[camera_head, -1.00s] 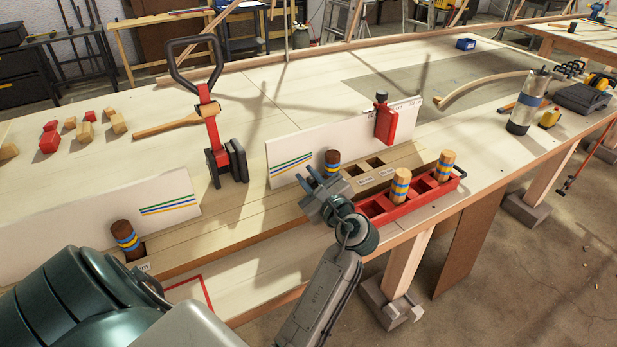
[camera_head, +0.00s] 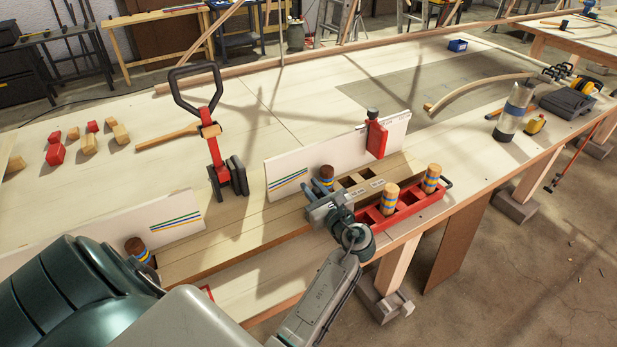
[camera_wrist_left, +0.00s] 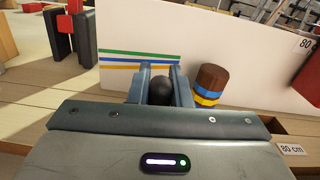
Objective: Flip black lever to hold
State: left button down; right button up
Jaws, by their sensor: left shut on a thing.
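The black lever shows only as a round black knob (camera_wrist_left: 161,92) between my left gripper's fingers in the left wrist view. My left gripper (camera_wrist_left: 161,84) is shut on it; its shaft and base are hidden. In the head view my left gripper (camera_head: 318,204) is low over the wooden rail (camera_head: 225,232), just left of and in front of a brown-topped peg (camera_head: 326,175) with blue and yellow bands. That peg stands right of the fingers in the left wrist view (camera_wrist_left: 210,86). My right gripper is not in view.
A white board (camera_head: 290,180) with coloured stripes stands behind the rail. A red clamp (camera_head: 214,140) with a black loop handle stands left. A red tray (camera_head: 405,215) holding two pegs is close right of my gripper.

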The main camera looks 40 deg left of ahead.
pick_arm(q)
jog(key=m+p, duration=0.1)
jog(key=w+m+p, duration=0.1)
jog(key=shift+d+r+p, duration=0.2)
jog(key=shift+d+p, duration=0.05)
jog(key=shift+p, duration=0.15)
jog(key=shift+w+f+m+p, duration=0.1)
jog(key=shift+w+m+p, duration=0.15)
jog(key=shift+p, duration=0.2)
jog(key=shift+d+f+m, duration=0.1)
jog(key=shift+m, duration=0.15)
jog(key=shift+w, duration=0.1)
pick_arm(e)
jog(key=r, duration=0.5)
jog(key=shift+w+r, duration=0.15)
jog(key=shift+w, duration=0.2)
pick_arm(q)
jog(key=shift+f, duration=0.1)
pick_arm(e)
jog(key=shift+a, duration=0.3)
pick_arm(q)
jog(key=c, duration=1.3)
grip_release()
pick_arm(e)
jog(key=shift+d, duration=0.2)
